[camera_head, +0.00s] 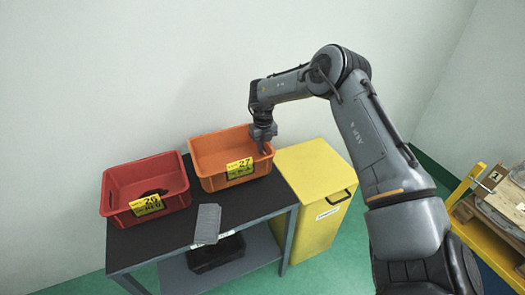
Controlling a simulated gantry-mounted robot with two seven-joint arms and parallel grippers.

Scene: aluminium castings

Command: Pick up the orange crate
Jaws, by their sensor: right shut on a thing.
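The orange crate (213,147) stands on the dark top of a grey workbench (166,236), against the back wall. It has a yellow label (240,168) on its front face. My right gripper (264,148) is at the crate's right side wall, pointing down, and is shut on that wall. The fingertips are small and partly hidden by the crate edge. The crate looks level; whether it touches the bench top I cannot tell. My left gripper is not in view.
A red crate (118,189) with a dark part inside stands left of the orange one. A grey flat piece (207,224) lies at the bench's front edge. A yellow bin (315,190) stands right of the bench. A black box (215,254) sits on the lower shelf.

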